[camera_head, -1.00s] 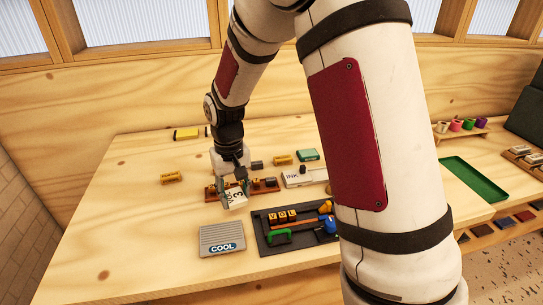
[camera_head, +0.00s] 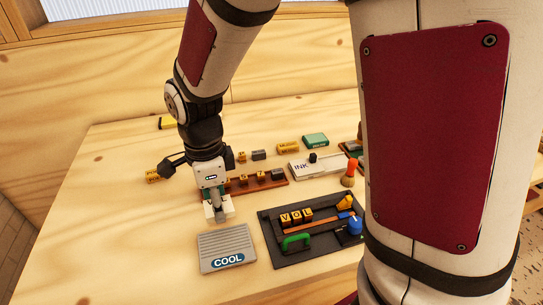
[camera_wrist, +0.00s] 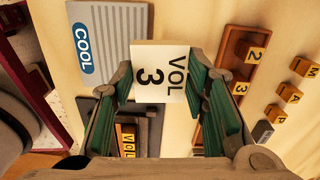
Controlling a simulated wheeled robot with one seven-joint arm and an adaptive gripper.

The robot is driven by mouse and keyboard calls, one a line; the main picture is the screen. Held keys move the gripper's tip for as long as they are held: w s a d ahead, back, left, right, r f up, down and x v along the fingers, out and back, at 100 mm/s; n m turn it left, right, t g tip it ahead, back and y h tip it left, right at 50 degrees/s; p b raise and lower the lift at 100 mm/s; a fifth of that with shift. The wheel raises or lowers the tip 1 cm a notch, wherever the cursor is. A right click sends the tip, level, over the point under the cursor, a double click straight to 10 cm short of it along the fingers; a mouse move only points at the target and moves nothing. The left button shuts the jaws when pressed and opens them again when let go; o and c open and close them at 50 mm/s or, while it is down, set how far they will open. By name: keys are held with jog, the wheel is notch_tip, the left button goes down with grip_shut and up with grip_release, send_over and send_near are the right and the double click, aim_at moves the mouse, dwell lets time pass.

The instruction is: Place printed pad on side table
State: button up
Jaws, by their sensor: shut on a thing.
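The printed pad (camera_wrist: 160,62) is a white block marked "VOL 3". In the wrist view my gripper (camera_wrist: 161,86) is shut on it, with a green-lined finger on each side. In the head view my gripper (camera_head: 216,198) points down above the wooden worktable (camera_head: 110,240), behind the grey COOL pad (camera_head: 222,243). The held pad is small and partly covered there, and I cannot tell its exact height. I cannot make out a separate side table in the current views.
A black tray (camera_head: 322,252) with VOL letter blocks, a green handle and a blue knob lies right of the COOL pad. Behind are a wooden letter rack (camera_head: 262,183), a white INK pad (camera_head: 309,169) and an orange-topped stamp (camera_head: 349,172). The table's left side is clear.

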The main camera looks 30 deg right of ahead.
jog(key=shift+s+a+m, duration=0.15)
jog(key=shift+a+m, duration=0.05)
jog(key=shift+m, duration=0.2)
send_over(183, 192)
jog(key=shift+s+f+b, duration=0.1)
jog(key=shift+f+b, duration=0.2)
jog(key=shift+f, duration=2.2)
jog(key=shift+f, duration=0.2)
jog(key=o, duration=0.9)
jog(key=shift+o, duration=0.2)
